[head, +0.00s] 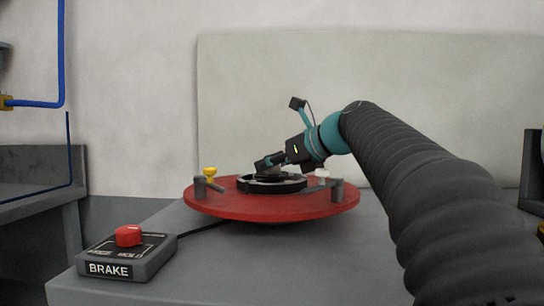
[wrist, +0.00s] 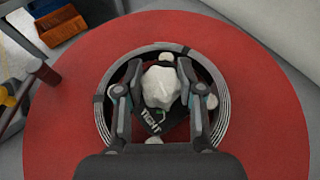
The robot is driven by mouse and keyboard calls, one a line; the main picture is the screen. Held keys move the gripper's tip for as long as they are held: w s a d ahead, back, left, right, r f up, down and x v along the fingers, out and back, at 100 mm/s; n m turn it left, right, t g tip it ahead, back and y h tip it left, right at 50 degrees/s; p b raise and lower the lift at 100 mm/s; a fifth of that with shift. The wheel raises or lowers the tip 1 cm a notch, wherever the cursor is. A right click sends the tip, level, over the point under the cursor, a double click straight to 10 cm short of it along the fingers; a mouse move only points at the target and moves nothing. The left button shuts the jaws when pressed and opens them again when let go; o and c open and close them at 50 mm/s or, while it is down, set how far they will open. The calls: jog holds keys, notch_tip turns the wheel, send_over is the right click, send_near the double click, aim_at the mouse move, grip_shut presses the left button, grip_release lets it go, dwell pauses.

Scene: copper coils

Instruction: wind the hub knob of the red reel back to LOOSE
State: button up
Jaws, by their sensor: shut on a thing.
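The red reel (head: 270,207) lies flat on a grey bench; its red disc also fills much of the wrist view (wrist: 70,110). A dark ring (head: 272,184) rises around its hub. The pale, lobed hub knob (wrist: 161,88) sits in the middle of that ring in the wrist view. My gripper (wrist: 160,78) is shut on the knob, one finger on each side. In the head view my gripper (head: 266,163) reaches down over the hub and hides the knob. A dark plate by the knob reads TIGHT (wrist: 152,113); any LOOSE mark is hidden or not legible.
A brake box (head: 110,268) with a red button (head: 128,236) stands at the bench's front left. Two grey posts stand on or beside the reel, near a yellow knob (head: 210,172) and a white knob (head: 322,174). A pale panel (head: 400,100) stands behind.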

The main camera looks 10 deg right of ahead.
jog(key=p, duration=0.1)
jog(key=n+g+y+p, duration=0.1)
jog(key=p, duration=0.1)
jog(key=shift+w+d+r+n+g+y, duration=0.1)
jog(key=shift+r+n+g+y, duration=0.2)
jog(key=shift+r, duration=0.1)
jog(key=n+g+y+p, duration=0.2)
jog(key=p, duration=0.2)
jog(key=shift+n+p, duration=0.35)
jog(key=shift+n, duration=0.05)
jog(key=n+g+p, duration=0.1)
jog(key=n+g+y+p, duration=0.1)
jog(key=shift+f+g, duration=0.3)
jog(key=shift+g, duration=0.1)
jog(key=shift+f+n+g+y, duration=0.15)
jog(key=shift+n+g+y, duration=0.35)
jog(key=shift+n+g, duration=1.1)
jog(key=o, duration=1.2)
jog(key=shift+c, duration=0.2)
